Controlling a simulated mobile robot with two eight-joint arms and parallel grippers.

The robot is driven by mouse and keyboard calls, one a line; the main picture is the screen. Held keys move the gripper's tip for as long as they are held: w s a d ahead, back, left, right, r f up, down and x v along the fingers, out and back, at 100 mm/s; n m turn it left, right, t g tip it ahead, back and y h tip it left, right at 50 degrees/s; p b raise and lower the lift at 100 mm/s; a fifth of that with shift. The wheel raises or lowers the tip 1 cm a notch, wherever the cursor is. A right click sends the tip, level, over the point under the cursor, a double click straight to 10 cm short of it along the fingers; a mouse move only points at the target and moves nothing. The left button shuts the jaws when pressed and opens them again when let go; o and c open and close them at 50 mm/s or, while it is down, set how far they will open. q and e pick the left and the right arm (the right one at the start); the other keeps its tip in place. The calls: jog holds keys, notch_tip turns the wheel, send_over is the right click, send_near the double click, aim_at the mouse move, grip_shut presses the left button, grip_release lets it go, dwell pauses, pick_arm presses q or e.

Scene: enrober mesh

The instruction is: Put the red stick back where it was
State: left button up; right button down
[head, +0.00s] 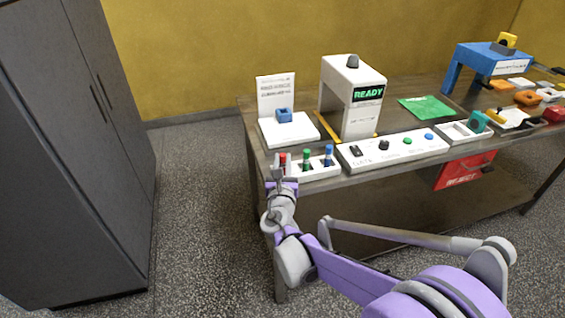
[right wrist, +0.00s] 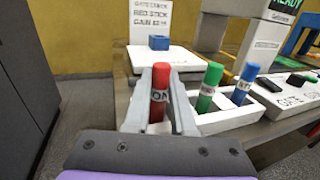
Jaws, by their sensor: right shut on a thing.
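The red stick (head: 283,158) is upright between the fingers of my right gripper (head: 282,173), at the left end of a white holder (head: 322,173). The holder (right wrist: 228,122) carries a green stick (right wrist: 210,88) and a blue stick (right wrist: 243,84), both upright. The fingers hide the holder's left end, so I cannot tell whether the red stick's foot is in it. My left gripper is not in view.
Behind stands a white plate with a blue block (head: 284,115) and a sign (head: 276,95) naming the red stick. A white gate (head: 352,95) reads READY. A button panel (head: 392,149) lies right of the holder. A dark cabinet (head: 75,140) stands left, with open floor between.

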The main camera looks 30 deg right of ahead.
jog(key=shift+f, duration=0.15)
jog(key=c, duration=0.8)
grip_release()
jog(key=shift+o, duration=0.2)
